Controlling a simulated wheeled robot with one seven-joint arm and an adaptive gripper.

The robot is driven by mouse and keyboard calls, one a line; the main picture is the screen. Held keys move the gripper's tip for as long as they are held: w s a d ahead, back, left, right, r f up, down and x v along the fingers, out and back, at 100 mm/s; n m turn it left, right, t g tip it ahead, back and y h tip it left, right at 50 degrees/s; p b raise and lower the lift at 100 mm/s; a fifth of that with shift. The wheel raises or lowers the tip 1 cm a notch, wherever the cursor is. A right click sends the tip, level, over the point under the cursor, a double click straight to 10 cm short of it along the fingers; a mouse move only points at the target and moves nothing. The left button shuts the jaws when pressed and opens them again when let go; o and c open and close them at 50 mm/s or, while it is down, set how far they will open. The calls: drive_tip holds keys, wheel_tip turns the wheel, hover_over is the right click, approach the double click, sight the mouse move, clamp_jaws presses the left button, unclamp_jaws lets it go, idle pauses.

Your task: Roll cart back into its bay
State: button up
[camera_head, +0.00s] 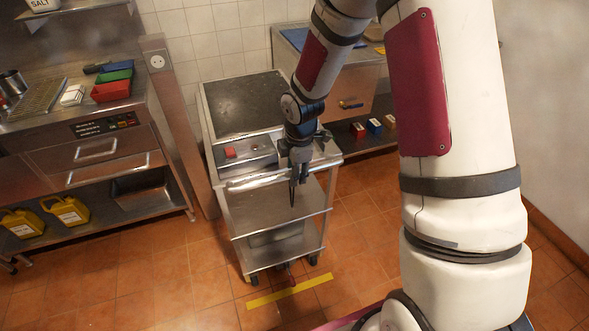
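The steel cart (277,183) stands upright between the left counter and the right bench. It has a dark top panel, lower shelves and caster wheels. Its front wheels are on the tiles just behind a yellow floor strip (290,291). My gripper (293,183) points down at the cart's front upper edge, right of the middle, and overlaps the front rail (250,184) in the picture. I cannot tell whether it touches the rail, and its fingers are too small and dark to read.
A steel counter (85,160) with colored containers and drawers stands to the left. A steel bench (370,85) with small boxes on its lower shelf is at the back right. A tiled wall is behind the cart. The floor at front left is clear.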

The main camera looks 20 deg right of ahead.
clamp_jaws()
drive_tip(key=shift+w, duration=0.15)
